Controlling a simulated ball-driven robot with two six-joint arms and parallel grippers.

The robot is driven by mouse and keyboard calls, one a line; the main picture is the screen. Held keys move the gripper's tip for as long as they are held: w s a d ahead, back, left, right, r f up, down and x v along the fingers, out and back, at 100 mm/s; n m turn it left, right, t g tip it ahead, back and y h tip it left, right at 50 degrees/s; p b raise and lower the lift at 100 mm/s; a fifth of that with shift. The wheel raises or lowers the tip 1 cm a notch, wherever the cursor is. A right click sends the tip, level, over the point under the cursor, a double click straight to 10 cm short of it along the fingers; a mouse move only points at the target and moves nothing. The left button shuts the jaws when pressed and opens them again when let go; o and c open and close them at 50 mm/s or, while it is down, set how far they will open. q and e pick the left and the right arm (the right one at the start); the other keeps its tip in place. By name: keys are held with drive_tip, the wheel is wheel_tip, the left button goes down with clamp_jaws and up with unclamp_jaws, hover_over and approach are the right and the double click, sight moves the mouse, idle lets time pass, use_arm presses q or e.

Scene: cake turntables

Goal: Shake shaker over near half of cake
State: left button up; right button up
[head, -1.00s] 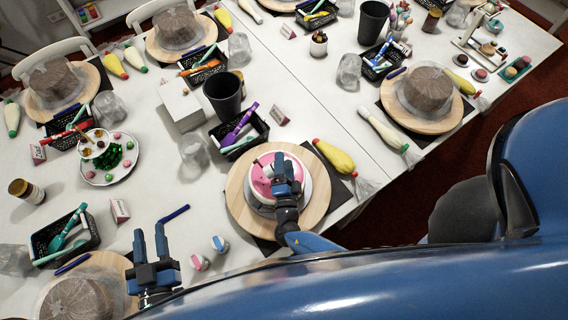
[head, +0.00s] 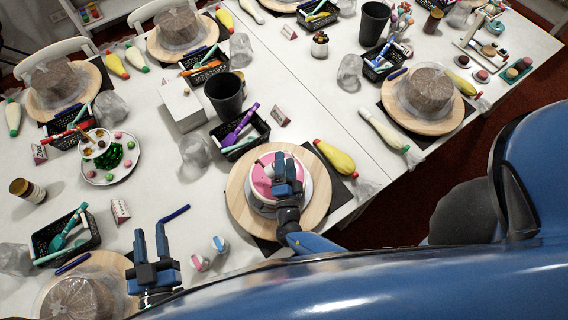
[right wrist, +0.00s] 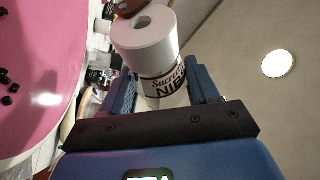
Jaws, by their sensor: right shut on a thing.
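The cake (head: 262,187) has a pink top and white side and stands on a round wooden turntable (head: 239,212). It also fills the left of the right wrist view (right wrist: 50,60), with several small dark bits on its pink top. My right gripper (head: 287,170) is over the cake. In the right wrist view it is shut on the shaker (right wrist: 147,42), a white cylinder with a dark-lettered label, tipped over with its holed end away from the palm. The shaker is mostly hidden in the head view. My left gripper (head: 151,238) is open and empty, left of the cake.
A black basket (head: 240,142) and dark cup (head: 224,92) are behind. A wrapped cake (head: 78,298) is beside my left gripper.

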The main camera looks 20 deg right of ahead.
drive_tip(key=shift+a+f, duration=0.1)
drive_tip(key=shift+a, duration=0.1)
drive_tip(key=shift+s+d+f+m+g, duration=0.3)
drive_tip(key=shift+s+m, duration=0.2)
drive_tip(key=shift+m, duration=0.1)
drive_tip(key=shift+s+d+f+m+g, duration=0.2)
drive_tip(key=shift+s+d+f+m, duration=0.1)
drive_tip(key=shift+s+m, duration=0.25)
drive_tip(key=shift+m, duration=0.25)
drive_tip(key=shift+s+d, duration=0.2)
drive_tip(key=shift+d, duration=0.25)
idle(2.0)
drive_tip(key=shift+r+n, duration=0.2)
drive_tip(key=shift+n, duration=0.4)
